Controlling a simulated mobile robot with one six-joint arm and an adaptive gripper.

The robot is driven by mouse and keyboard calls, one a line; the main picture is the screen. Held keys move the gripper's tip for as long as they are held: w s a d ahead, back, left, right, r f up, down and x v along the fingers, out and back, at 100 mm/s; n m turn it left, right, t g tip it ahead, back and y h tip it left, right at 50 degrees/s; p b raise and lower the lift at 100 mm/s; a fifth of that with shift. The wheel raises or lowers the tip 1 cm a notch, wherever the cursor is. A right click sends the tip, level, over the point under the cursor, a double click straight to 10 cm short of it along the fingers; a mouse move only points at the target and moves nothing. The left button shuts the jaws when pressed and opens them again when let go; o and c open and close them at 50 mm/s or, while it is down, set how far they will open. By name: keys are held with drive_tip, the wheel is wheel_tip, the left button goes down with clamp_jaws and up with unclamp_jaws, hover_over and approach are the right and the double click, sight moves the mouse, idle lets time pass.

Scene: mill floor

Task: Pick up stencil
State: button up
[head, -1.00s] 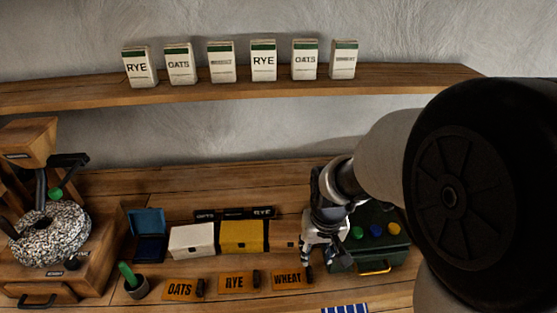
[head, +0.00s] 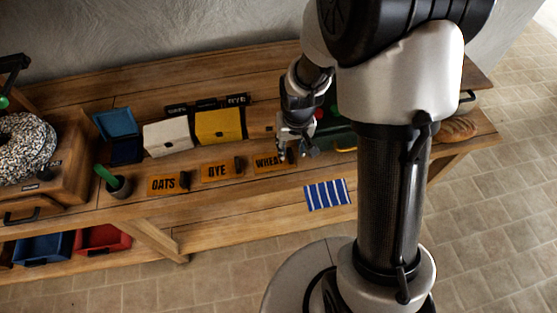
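Three orange stencil plates lie in a row near the bench's front edge, each with a dark grip at its right end. They read OATS (head: 163,184), RYE (head: 216,171) and WHEAT (head: 266,162). My gripper (head: 296,155) points down at the right end of the WHEAT plate. Its fingers look spread apart, and it covers the last letter and most of that plate's dark grip. I cannot tell whether the fingers touch the grip. The WHEAT plate appears to lie on the bench.
Behind the plates stand a blue open box (head: 117,124), a white box (head: 167,138) and a yellow box (head: 219,126). A dark green box (head: 338,137) is partly behind my arm. A blue striped cloth (head: 327,194) hangs at the front edge.

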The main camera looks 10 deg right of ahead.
sight(291, 153)
drive_tip(key=f+b, duration=0.1)
drive_tip(key=f, duration=0.1)
drive_tip(key=w+f+b, duration=0.1)
drive_tip(key=f, duration=0.2)
drive_tip(key=shift+w+d, duration=0.1)
drive_tip(key=shift+r, duration=0.15)
clamp_jaws()
idle(0.4)
